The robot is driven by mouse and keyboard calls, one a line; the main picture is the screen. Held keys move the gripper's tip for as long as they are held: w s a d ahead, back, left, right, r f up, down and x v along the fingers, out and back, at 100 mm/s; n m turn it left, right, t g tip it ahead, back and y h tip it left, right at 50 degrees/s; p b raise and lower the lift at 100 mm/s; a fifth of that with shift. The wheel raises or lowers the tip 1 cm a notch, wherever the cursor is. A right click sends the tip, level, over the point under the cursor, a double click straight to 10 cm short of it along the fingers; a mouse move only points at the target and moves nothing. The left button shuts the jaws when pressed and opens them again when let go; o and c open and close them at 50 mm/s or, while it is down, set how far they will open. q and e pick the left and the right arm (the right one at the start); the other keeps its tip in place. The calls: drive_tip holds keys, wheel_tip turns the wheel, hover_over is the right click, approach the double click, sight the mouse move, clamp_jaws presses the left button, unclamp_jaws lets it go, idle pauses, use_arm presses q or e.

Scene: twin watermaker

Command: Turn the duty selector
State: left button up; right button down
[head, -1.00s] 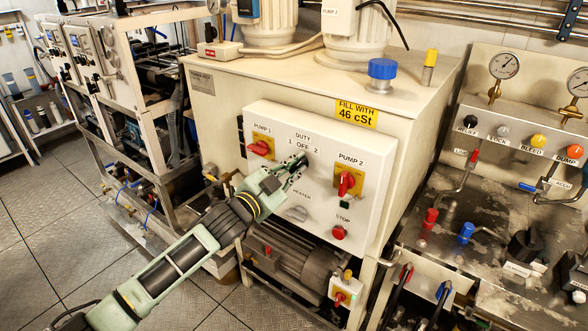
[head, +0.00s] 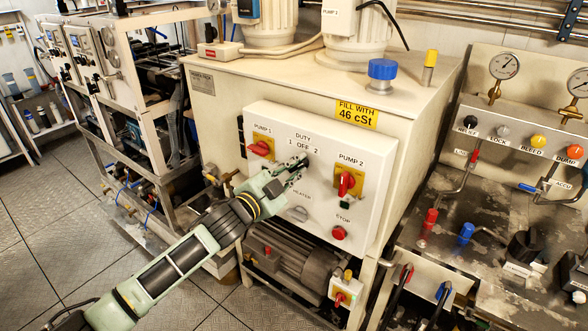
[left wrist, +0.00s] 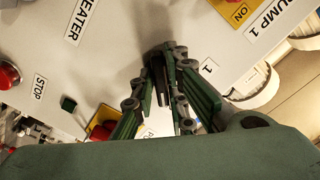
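The duty selector (head: 304,158) is a small grey knob on the white control panel, under the label DUTY with marks 1, OFF and 2. It is mostly hidden by the fingers of my left gripper (head: 298,168), which reach it from the lower left. In the left wrist view the fingers of my left gripper (left wrist: 168,60) converge on the dark knob between them and look shut on it. The exact contact and the selector's pointing direction are hard to tell. My right gripper is not in view.
The PUMP 1 red switch (head: 261,148) is left of the selector, and the PUMP 2 red switch (head: 346,184) is right. The grey HEATER knob (head: 297,214) and red STOP button (head: 338,233) are below. A motor (head: 295,255) sits under the panel.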

use_arm(q)
drive_tip(key=o, duration=0.3)
drive_tip(key=v, duration=1.2)
